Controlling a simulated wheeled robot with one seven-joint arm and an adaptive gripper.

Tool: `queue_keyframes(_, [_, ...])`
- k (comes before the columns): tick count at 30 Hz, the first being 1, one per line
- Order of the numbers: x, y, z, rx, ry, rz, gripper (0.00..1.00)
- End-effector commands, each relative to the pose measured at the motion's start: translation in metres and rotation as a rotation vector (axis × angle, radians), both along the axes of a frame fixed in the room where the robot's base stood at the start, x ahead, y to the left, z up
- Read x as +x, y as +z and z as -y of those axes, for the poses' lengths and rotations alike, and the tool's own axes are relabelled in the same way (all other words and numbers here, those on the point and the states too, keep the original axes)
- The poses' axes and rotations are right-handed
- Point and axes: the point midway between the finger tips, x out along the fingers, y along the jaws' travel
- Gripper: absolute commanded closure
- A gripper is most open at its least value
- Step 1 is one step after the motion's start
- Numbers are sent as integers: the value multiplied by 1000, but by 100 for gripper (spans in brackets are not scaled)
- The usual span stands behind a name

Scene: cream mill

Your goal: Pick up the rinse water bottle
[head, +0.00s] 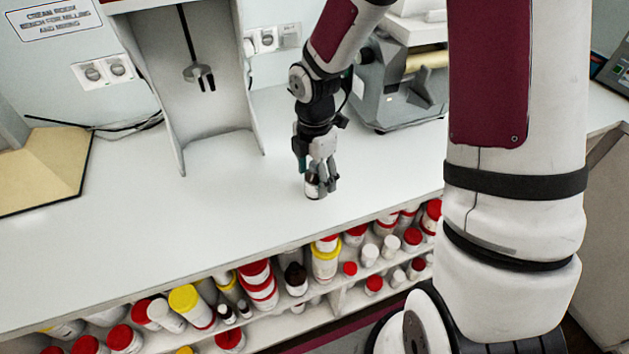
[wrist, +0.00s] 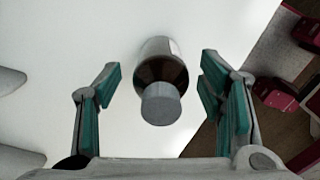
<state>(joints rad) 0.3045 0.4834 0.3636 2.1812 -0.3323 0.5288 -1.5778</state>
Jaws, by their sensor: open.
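A small dark brown bottle with a grey cap and a pale label (wrist: 162,72) stands on the white bench top and is seen from above in the wrist view. In the head view the bottle (head: 312,188) is mostly hidden by my fingers, near the bench's front edge. My gripper (wrist: 160,95) is open, with a green-padded finger on each side of the bottle. Gaps show between the bottle and both pads, the left gap a little wider. I cannot read the label's text.
The white bench top (head: 230,215) is clear around the bottle. A mixer stand (head: 200,110) and a grey roller mill (head: 400,90) stand behind. Below the front edge, a shelf (head: 335,300) holds many red- and yellow-capped jars and bottles.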

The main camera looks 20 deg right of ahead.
Motion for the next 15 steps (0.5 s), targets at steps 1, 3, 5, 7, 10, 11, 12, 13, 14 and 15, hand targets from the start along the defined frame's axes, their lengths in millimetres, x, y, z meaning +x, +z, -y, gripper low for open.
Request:
queue_keyframes(1, [-1,-7,0,-1,1,-3,37])
queue_keyframes(3, [-1,-14,0,-1,0,-2,37])
queue_keyframes(5, [-1,-16,0,0,0,-1,37])
queue_keyframes(7, [-1,-18,0,-1,-1,0,37])
queue_keyframes(10, [-1,-17,0,-1,-1,0,37])
queue_keyframes(11, [-1,-17,0,-1,-1,0,37])
queue_keyframes(12, [-1,-17,0,-1,-1,0,37])
queue_keyframes(13, [0,-17,0,-1,-1,0,44])
queue_keyframes(14, [-1,-17,1,-1,-1,0,51])
queue_keyframes(15, [0,-17,0,-1,-1,0,60])
